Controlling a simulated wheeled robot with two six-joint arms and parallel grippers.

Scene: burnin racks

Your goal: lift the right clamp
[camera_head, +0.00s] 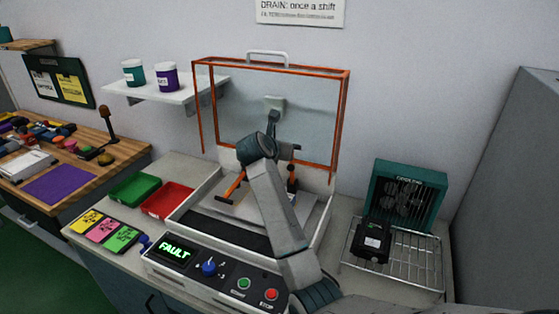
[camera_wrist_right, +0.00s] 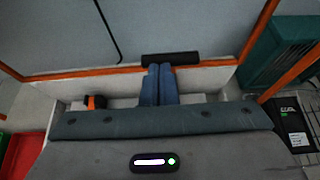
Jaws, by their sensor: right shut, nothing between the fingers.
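The right clamp (camera_head: 292,180), dark-gripped with a bit of orange, stands in the open fixture (camera_head: 322,215), partly hidden behind my right arm. The left clamp (camera_head: 234,188) has a long orange handle slanting in the fixture, left of my arm. My right gripper's blue fingers (camera_wrist_right: 160,68) are shut together and empty, with their tips at a dark horizontal bar (camera_wrist_right: 186,58). I cannot tell whether they touch it or whether it belongs to the clamp. An orange and black part (camera_wrist_right: 95,101) sits to their left. My left gripper is out of view.
The orange-framed clear lid (camera_head: 344,110) stands raised behind the fixture. The front panel display (camera_head: 174,249) reads FAULT. A teal fan unit (camera_head: 410,188) and a black device (camera_head: 371,240) on a wire rack (camera_head: 405,270) stand right. Green (camera_head: 133,188) and red (camera_head: 167,200) trays lie left.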

